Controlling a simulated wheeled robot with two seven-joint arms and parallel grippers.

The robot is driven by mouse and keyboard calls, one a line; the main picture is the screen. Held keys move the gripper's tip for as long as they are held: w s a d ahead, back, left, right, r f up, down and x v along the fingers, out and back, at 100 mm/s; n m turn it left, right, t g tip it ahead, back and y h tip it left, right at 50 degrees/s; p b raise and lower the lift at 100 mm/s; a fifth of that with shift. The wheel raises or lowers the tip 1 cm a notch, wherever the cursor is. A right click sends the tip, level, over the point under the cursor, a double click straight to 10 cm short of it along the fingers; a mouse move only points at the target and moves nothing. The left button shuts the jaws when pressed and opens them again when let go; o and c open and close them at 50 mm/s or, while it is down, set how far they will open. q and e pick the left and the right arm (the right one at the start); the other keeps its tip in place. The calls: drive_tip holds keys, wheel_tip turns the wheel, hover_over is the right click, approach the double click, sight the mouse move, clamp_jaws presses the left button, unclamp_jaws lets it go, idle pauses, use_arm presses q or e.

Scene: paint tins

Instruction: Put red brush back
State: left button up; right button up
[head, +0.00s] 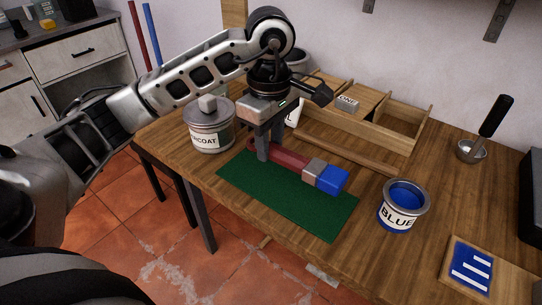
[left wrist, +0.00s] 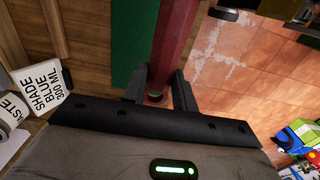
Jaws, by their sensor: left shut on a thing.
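The brush with a red handle (head: 287,157), a grey-brown ferrule (head: 313,170) and a blue head (head: 332,180) lies level over the green mat (head: 285,198). My left gripper (head: 263,150) points down from above and is shut on the red handle near its rear end. In the left wrist view the red handle (left wrist: 176,40) runs between the fingers of the left gripper (left wrist: 158,90). I cannot tell whether the brush touches the mat or hangs just above it. My right gripper is not in view.
The open blue tin (head: 398,217) stands right of the mat. A wooden divided tray (head: 360,139) is behind the gripper. A metal cup (head: 470,152) with a black-handled tool and a blue-striped board (head: 452,272) are at right.

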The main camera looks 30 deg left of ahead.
use_arm(q)
hover_over(267, 164)
drive_tip(key=f, duration=0.6)
drive_tip(key=shift+s+d+f+p, duration=0.1)
drive_tip(key=shift+s+f+p, duration=0.1)
drive_tip(key=shift+f+p, duration=0.1)
drive_tip(key=shift+w+a+f+p, duration=0.1)
drive_tip(key=shift+w+f+p, duration=0.1)
drive_tip(key=shift+f, duration=0.65)
drive_tip(key=shift+w+a+f+p, duration=0.1)
drive_tip(key=shift+f+p, duration=0.1)
drive_tip(key=shift+f, duration=0.65)
drive_tip(key=o, duration=1)
drive_tip(key=shift+f, duration=0.25)
drive_tip(key=r, duration=1)
drive_tip(key=r+b, duration=0.1)
drive_tip(key=r, duration=0.5)
drive_tip(key=shift+w, duration=0.4)
drive_tip(key=shift+s, duration=0.1)
